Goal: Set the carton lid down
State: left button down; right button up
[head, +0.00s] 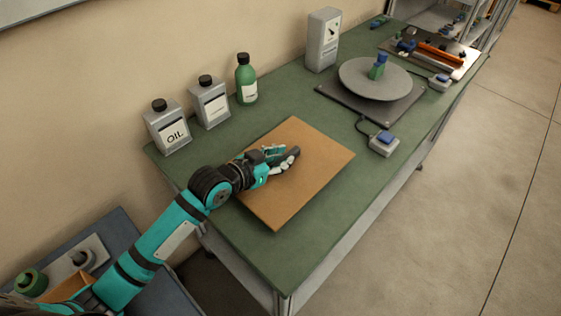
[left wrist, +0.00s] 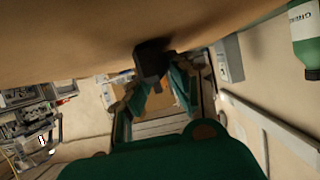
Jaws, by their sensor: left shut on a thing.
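The carton lid (head: 315,185) is a flat brown panel over the near half of the green worktable (head: 255,250). My left gripper (head: 285,160) reaches over its middle from the left and is shut on a dark grip on the lid. In the left wrist view, the fingers (left wrist: 155,85) close around this dark block (left wrist: 152,62), and the brown lid (left wrist: 80,35) fills the top. I cannot tell whether the lid touches the table or hangs just above it. My right gripper is not in view.
An oil can (head: 168,130), a second can (head: 210,105) and a green bottle (head: 246,82) stand along the wall. A turntable (head: 360,85) and a blue-button switch box (head: 384,144) are beyond the lid. A blue cart (head: 130,235) is at lower left.

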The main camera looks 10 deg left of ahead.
pick_arm(q)
jog(key=shift+f, duration=1.05)
jog(key=shift+f, duration=0.1)
jog(key=c, duration=1.2)
grip_release()
jog(key=shift+r, duration=0.2)
jog(key=v, duration=1.2)
jog(key=shift+s+b, duration=0.1)
jog(key=shift+b, duration=0.25)
